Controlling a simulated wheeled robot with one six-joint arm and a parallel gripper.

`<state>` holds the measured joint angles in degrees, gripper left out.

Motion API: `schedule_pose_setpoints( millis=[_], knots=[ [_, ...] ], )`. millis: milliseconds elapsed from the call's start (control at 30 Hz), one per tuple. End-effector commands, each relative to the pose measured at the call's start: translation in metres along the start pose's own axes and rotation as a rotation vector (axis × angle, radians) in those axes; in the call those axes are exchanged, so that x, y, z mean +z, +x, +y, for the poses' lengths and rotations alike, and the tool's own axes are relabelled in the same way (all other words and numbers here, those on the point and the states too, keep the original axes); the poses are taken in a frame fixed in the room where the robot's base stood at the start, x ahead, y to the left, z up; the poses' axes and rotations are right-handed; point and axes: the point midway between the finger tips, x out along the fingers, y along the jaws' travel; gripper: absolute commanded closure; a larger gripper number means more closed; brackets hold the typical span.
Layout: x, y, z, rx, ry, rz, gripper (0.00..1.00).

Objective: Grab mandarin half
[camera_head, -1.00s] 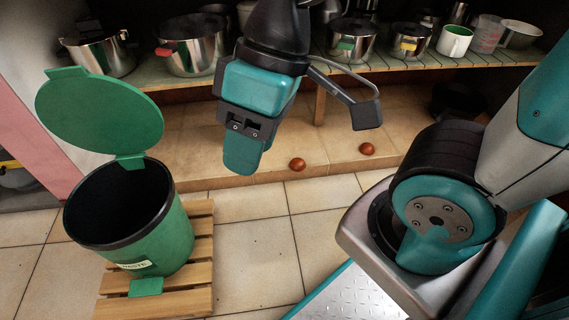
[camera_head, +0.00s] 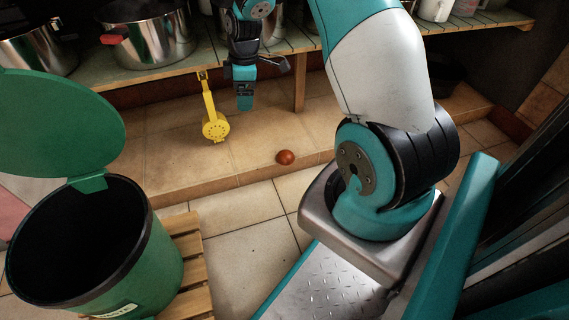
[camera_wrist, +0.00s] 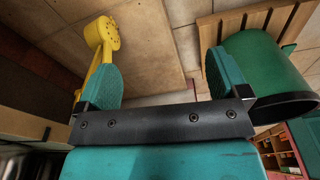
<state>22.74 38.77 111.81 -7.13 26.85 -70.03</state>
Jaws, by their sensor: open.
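A small round reddish-orange thing (camera_head: 285,157) lies on the tiled step below the shelf in the head view. It is too small to tell for certain whether it is a mandarin half. My gripper (camera_head: 245,98) hangs above the step, under the shelf's front edge, up and left of that thing. In the wrist view, my gripper (camera_wrist: 163,82) is open with its fingers wide apart. Only floor tiles show between the fingers, and no mandarin half shows in that view.
Pots (camera_head: 150,38) line the shelf.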

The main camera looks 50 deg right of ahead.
Motion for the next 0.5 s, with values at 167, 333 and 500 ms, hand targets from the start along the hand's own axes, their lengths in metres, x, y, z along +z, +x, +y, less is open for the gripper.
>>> schedule_pose_setpoints(
  millis=[167, 333, 500],
  knots=[
    [0.094, 0.096, 0.043, -0.006, -0.083, -0.077, 0.07],
    [0.135, 0.133, 0.051, -0.014, -0.137, -0.111, 0.07],
    [0.145, 0.159, 0.052, -0.017, -0.153, -0.118, 0.07]
  ],
)
